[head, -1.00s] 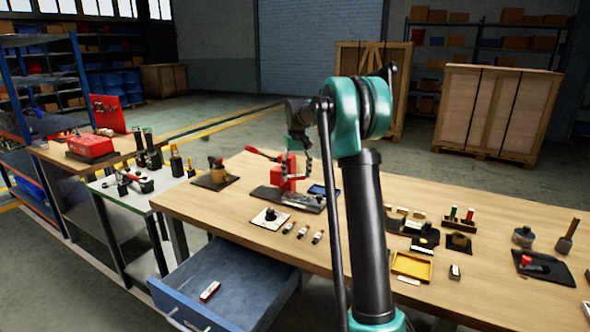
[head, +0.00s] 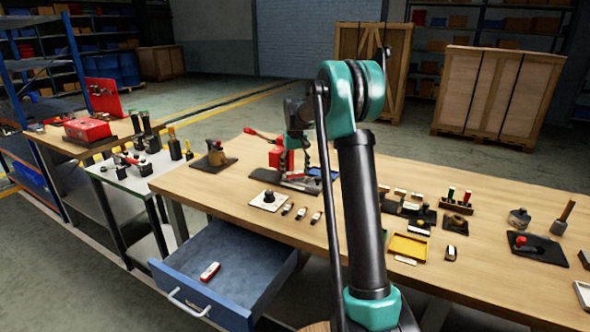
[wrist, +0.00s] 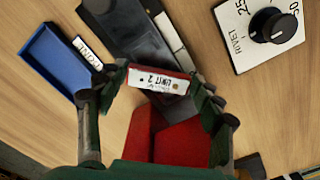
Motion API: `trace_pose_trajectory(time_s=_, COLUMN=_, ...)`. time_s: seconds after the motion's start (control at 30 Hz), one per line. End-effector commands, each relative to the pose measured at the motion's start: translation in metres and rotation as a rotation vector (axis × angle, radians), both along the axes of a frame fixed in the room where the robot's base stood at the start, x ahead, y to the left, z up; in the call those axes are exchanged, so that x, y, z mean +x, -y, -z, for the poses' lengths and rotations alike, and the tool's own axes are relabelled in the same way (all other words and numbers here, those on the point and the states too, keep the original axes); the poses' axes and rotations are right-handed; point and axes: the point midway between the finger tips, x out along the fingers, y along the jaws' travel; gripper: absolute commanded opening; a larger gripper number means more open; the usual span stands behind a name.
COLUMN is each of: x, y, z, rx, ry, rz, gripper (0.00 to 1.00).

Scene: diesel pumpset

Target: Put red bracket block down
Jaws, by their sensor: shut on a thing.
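My gripper (wrist: 162,84) is shut on the red bracket block (wrist: 160,80), whose white face reads "UNIT 2". The fingers grip its two ends in the wrist view. A larger red body (wrist: 185,142) shows below it; I cannot tell where the two meet. A dark grey base (wrist: 135,35) lies beyond the block, and I cannot tell whether they touch. In the head view my gripper (head: 300,160) is low over the bench beside a red lever tool (head: 278,157), and the held block cannot be made out.
A blue tray (wrist: 55,70) and a white dial plate (wrist: 262,32) flank the spot; the plate also shows in the head view (head: 262,203). Several small labelled pieces lie nearby. An open blue drawer (head: 185,292) holds a red-and-white piece (head: 209,272).

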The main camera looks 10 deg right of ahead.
Motion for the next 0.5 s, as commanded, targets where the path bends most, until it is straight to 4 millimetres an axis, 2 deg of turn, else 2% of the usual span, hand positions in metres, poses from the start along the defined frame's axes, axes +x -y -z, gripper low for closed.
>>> trace_pose_trajectory(time_s=0.47, x=0.0, y=0.0, z=0.0029, rx=0.0, ry=0.0, rz=0.0, gripper=0.28)
trace_pose_trajectory(time_s=0.5, x=0.0, y=0.0, z=0.0033, rx=0.0, ry=0.0, rz=0.0, gripper=0.68)
